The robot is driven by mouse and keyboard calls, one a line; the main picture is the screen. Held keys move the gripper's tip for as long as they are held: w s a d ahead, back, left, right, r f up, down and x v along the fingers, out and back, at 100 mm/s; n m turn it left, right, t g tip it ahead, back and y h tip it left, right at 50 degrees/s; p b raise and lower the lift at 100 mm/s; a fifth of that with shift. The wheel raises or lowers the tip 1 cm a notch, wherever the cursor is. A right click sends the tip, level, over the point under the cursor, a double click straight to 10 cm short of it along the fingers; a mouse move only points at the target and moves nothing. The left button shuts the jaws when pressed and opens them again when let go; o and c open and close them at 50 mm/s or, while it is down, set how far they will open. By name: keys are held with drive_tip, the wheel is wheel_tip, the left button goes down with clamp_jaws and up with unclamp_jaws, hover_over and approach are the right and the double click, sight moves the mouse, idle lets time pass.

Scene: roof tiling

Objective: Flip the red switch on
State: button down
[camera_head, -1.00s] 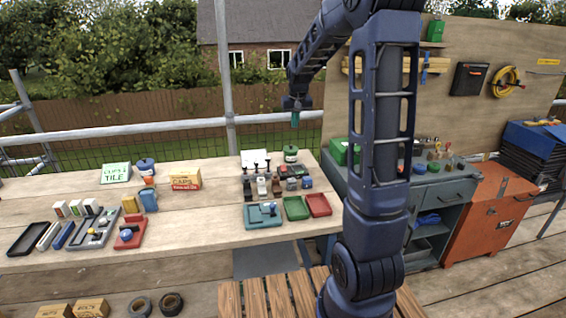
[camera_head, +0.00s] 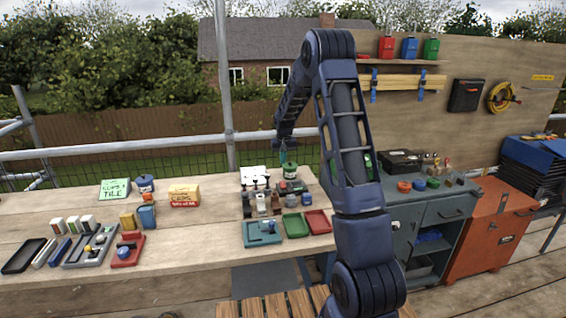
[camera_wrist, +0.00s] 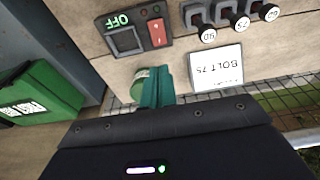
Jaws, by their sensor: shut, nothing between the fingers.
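The red switch (camera_wrist: 157,32) is a red rocker set in a dark box (camera_wrist: 128,52) that also carries a small square panel. The box shows the word OFF, upside down in the wrist view. My gripper's teal fingers (camera_wrist: 160,86) are shut and empty. In the wrist view they lie just below the switch, apart from it in the picture; their height above the bench is unclear. In the head view my gripper (camera_head: 283,155) is beside the green tin (camera_head: 290,171).
The green tin (camera_wrist: 138,88) is partly hidden by my fingers in the wrist view. A green first aid box (camera_wrist: 45,92) is at left. Trays (camera_head: 263,233) line the bench front.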

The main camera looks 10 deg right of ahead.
sight(282, 183)
drive_tip(key=f, duration=0.3)
drive_tip(key=w+f, duration=0.1)
drive_tip(key=f, duration=0.3)
drive_tip(key=w+f, duration=0.1)
drive_tip(key=f, duration=0.3)
drive_tip(key=shift+f, duration=0.2)
